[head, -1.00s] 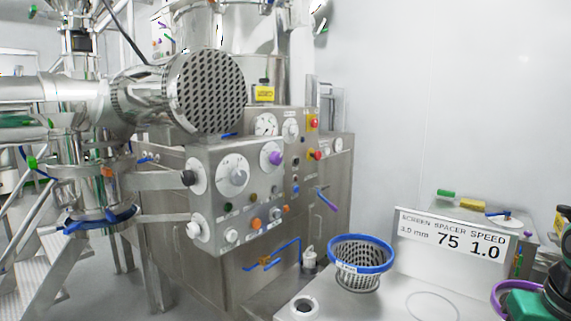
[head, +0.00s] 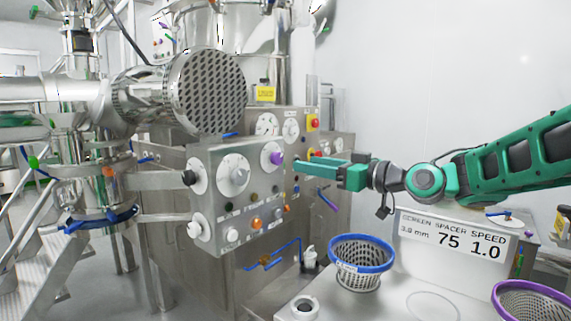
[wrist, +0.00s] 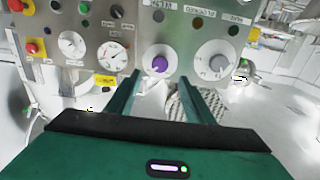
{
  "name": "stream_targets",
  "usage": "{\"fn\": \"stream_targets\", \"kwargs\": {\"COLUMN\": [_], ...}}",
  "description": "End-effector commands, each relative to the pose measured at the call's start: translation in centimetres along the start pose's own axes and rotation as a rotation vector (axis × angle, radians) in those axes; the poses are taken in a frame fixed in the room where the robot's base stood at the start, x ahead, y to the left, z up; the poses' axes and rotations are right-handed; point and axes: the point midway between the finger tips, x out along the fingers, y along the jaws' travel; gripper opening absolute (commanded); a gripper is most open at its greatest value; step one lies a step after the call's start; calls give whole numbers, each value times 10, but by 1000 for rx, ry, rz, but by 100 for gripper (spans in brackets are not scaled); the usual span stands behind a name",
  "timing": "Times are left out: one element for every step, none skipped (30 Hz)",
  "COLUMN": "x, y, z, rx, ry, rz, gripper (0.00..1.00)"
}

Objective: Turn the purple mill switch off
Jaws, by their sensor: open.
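The purple mill switch (head: 276,158) is a round knob on a white dial on the steel control panel (head: 215,160). In the wrist view the purple knob (wrist: 159,64) sits ahead of the jaws, between the lines of the two fingers. My gripper (head: 298,166) is in front of the panel, just right of the knob in the head view, with its fingers pointing left. In the wrist view my gripper (wrist: 165,88) is open and empty. I see no contact with the knob. The exact gap is hard to tell.
A grey knob on a white dial (head: 236,171) is left of the purple one. Red buttons (head: 314,124), gauges (head: 267,125) and small coloured buttons surround it. Below stand a blue-rimmed basket (head: 361,243) and a sign (head: 457,236) on a steel bench. Free air lies right of the panel.

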Motion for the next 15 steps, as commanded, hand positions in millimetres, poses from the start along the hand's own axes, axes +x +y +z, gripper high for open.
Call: {"fn": "stream_targets", "kwargs": {"x": [7,12,18,24,29,36,42,48,54,59,64,70,74,78,82], "y": [-1,-1,-1,-1,-1,-1,-1,-1,0,0,-1,0,0,0,0], "z": [0,0,0,1,0,1,1,1,1,0,0,1,1,1,0], "rx": [-1,-2,-1,0,-1,-2,-1,0,-1,-1,-1,0,0,-1,-1], "ry": [0,0,0,-1,-1,-2,-2,-2,-2,-2,-1,-2,-3,-2,-2], "rz": [-3,-4,-2,-3,-3,-2,-3,-3,-1,-1,-2,-1,0,-1,-1], "gripper": [48,48,48,48,48,48,48,48,48,48,48,48,48,48,48]}}
